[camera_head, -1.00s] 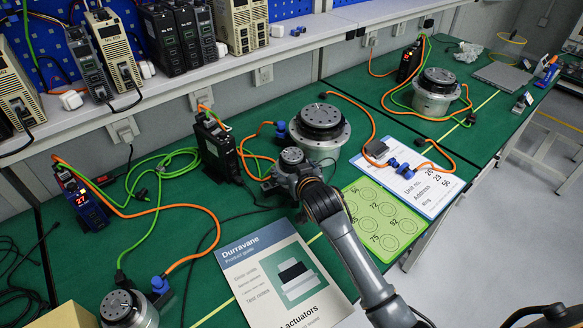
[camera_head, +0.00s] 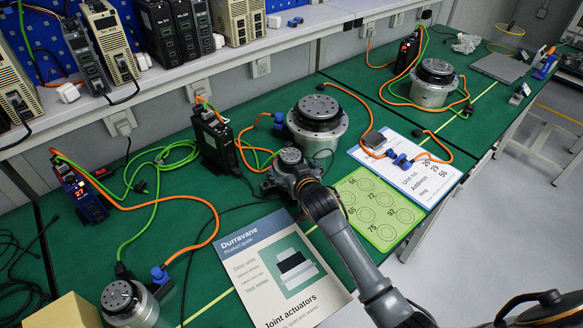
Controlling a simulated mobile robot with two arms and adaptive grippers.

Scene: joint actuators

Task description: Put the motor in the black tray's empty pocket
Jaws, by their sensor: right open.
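No black tray is in view. Several silver motors with black round tops stand on the green mat (camera_head: 190,210): a large motor (camera_head: 318,132) at the centre, another motor (camera_head: 433,92) farther back at the right, and a smaller motor (camera_head: 130,305) at the lower left. My right arm reaches in from the bottom. My right gripper (camera_head: 283,188) is near the mat, just in front of the large centre motor. My left gripper is not in view.
A black drive unit (camera_head: 213,140) stands left of my right gripper, with orange and green cables around it. A product guide (camera_head: 285,272), a green card (camera_head: 378,210) and a white sheet (camera_head: 437,178) lie on the mat. A shelf (camera_head: 180,85) with drives runs along the back.

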